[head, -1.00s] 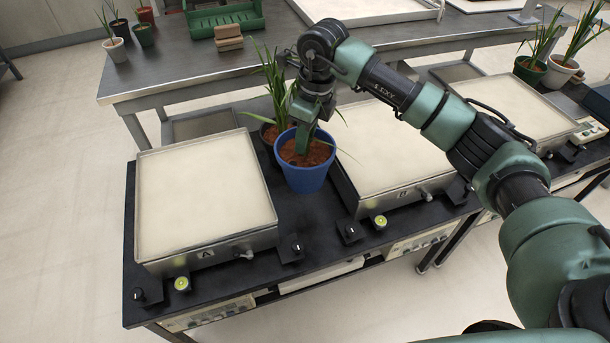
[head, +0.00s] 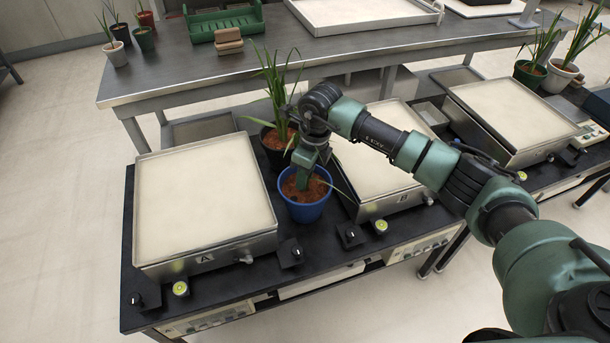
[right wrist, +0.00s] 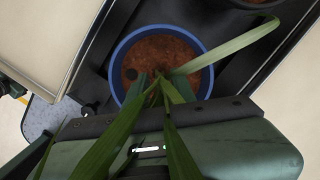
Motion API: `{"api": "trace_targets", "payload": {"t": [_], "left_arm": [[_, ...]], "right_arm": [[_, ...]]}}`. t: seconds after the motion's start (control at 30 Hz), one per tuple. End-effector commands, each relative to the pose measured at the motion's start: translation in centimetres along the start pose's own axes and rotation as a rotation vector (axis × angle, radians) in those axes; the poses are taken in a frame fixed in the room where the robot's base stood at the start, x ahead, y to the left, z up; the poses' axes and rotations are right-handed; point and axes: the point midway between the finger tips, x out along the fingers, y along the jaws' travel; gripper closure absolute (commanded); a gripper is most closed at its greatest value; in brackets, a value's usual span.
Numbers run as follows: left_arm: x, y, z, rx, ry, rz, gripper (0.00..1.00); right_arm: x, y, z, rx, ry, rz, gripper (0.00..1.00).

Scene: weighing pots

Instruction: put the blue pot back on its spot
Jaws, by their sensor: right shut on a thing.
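The blue pot (head: 304,211) holds brown soil and a green plant. It is in the gap between the tray marked A (head: 205,200) and the tray marked B (head: 380,165), near the front of the black bench. The right wrist view shows the blue pot's rim (right wrist: 118,72) and soil, with leaves across my gripper (right wrist: 160,125). I cannot tell whether the pot's base touches the bench. My left gripper is not in view.
A dark pot (head: 272,150) with a tall plant stands just behind the blue pot. Black knobs (head: 291,252) line the front edge of the bench. A steel table (head: 330,55) behind bears a green rack (head: 224,22) and small pots.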

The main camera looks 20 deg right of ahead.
Motion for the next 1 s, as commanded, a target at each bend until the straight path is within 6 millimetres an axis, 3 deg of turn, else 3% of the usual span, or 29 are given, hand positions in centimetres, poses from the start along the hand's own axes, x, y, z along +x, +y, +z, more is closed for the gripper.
{"api": "trace_targets", "payload": {"t": [0.27,0.3,0.37,0.4,0.77,1.0], "left_arm": [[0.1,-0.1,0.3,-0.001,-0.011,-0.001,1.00],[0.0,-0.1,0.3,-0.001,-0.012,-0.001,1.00],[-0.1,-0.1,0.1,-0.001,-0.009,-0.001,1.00],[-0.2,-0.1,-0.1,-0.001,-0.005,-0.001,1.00],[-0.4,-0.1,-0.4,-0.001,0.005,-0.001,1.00],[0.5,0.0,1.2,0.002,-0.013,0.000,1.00]], "right_arm": [[-0.1,-0.1,0.1,0.000,-0.005,-0.002,1.00],[0.1,0.0,0.0,0.000,0.000,0.000,0.72],[0.1,0.0,0.0,0.000,0.000,0.000,0.55],[0.1,0.0,0.0,0.000,0.000,0.000,0.53],[-0.1,0.0,0.0,0.000,0.000,0.000,0.53],[-4.2,-0.1,0.1,-0.001,-0.003,-0.003,0.53]]}}
